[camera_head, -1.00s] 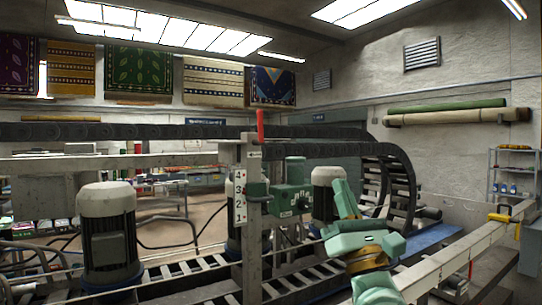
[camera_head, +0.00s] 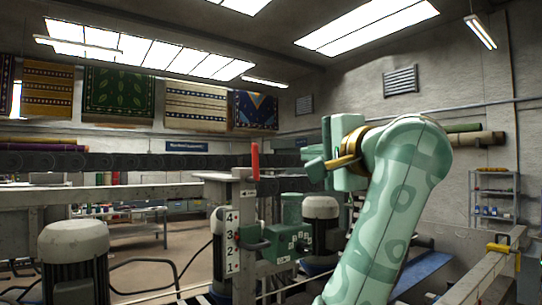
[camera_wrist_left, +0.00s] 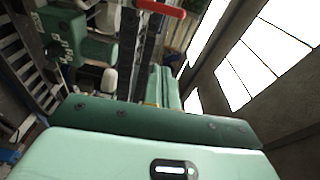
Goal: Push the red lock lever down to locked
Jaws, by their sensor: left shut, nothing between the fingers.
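The red lock lever (camera_head: 254,160) stands upright at the top of a grey post with a numbered scale (camera_head: 232,240). My right gripper is in neither view.
A motor with a pale cap (camera_head: 74,250) stands at front left. A green box (camera_head: 285,243) and another motor (camera_head: 320,225) sit right of the post. A dark cable chain (camera_head: 130,162) runs behind the post. A beam with a yellow clamp (camera_head: 500,248) lies at right.

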